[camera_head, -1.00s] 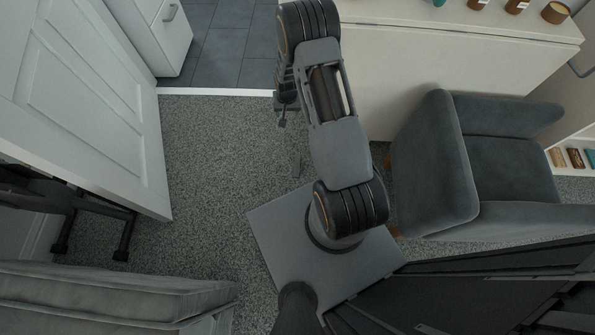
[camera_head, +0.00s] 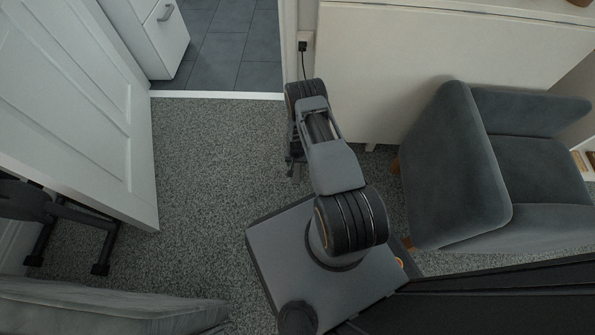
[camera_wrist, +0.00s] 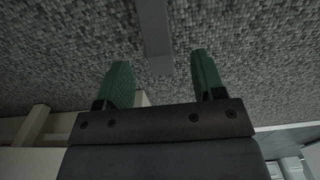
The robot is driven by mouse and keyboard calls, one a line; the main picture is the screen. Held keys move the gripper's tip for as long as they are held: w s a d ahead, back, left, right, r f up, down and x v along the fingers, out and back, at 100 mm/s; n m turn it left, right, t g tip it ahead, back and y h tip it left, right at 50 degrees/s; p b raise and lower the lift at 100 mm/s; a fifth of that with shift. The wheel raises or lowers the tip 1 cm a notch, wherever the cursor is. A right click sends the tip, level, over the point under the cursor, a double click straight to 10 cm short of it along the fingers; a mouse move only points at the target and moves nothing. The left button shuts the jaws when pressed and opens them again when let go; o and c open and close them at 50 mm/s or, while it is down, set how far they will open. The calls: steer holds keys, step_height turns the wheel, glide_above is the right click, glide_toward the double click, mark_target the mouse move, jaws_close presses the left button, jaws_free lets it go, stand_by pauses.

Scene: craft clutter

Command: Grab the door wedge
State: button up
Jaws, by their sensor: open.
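The door wedge (camera_wrist: 155,35) shows in the wrist view as a narrow grey bar on the speckled carpet, running from the top edge down towards the gap between my fingers. My gripper (camera_wrist: 160,66) is open, with its two green fingertips on either side of the line of the wedge. Nothing is held. In the head view my gripper (camera_head: 294,168) hangs low over the carpet below my arm. I cannot pick out the wedge there; the gripper seems to cover it.
A white panelled door (camera_head: 75,110) stands open on the left. A grey armchair (camera_head: 450,170) stands on the right, by a cream table (camera_head: 420,60). A plug with a cord (camera_head: 303,48) is on the wall behind my arm. Carpet (camera_head: 205,165) left of the gripper is clear.

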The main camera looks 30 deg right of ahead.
mark_target(297, 167)
steer(key=shift+s+d+f+b, duration=0.1)
steer(key=shift+f+b, duration=0.8)
steer(key=shift+f, duration=0.6)
steer(key=shift+d+f+b, duration=0.1)
steer(key=shift+f+b, duration=0.8)
steer(key=shift+f, duration=0.55)
steer(key=shift+r, duration=0.1)
steer(key=shift+c, duration=0.2)
steer(key=c, duration=1)
steer(key=shift+r, duration=0.1)
